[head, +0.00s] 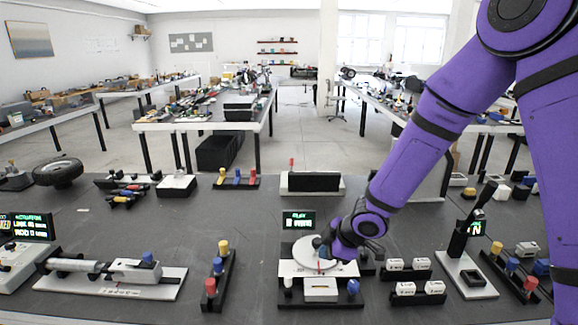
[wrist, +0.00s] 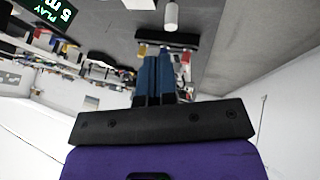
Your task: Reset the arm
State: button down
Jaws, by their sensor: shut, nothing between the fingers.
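My arm reaches down from the upper right to the dark workbench in the head view. My gripper (wrist: 155,82) shows in the wrist view with its two blue fingers together and nothing between them. In the head view the gripper end is low over a white device with a round disc (head: 315,254), and my wrist partly hides it. I cannot tell whether the fingers touch the device. A small display (head: 299,220) with green text stands behind the disc. It also shows tilted in the wrist view (wrist: 45,12).
A blue knob (head: 353,287) sits right of the device's front. White blocks in black holders (head: 405,290) stand to the right, near a lever device (head: 465,270). A red, blue and yellow peg rack (head: 217,275) and a long white fixture (head: 110,278) are left.

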jog(key=s+d+r+m+t+h, duration=0.1)
jog(key=s+d+r+m+h, duration=0.25)
jog(key=d+r, duration=0.5)
jog(key=s+d+r+m+t+h, duration=0.1)
jog(key=s+d+r+m+h, duration=0.15)
jog(key=d+r+m, duration=0.6)
jog(key=s+r+m, duration=0.2)
jog(key=s+r, duration=0.2)
jog(key=s, duration=0.3)
jog(key=s+d+r+m, duration=0.1)
jog(key=s+r+m, duration=0.1)
jog(key=s+r, duration=0.2)
jog(key=s+d+r+m+g, duration=0.1)
jog(key=s+r, duration=0.4)
jog(key=s, duration=0.6)
jog(key=shift+m+y, duration=0.4)
jog(key=shift+d, duration=0.15)
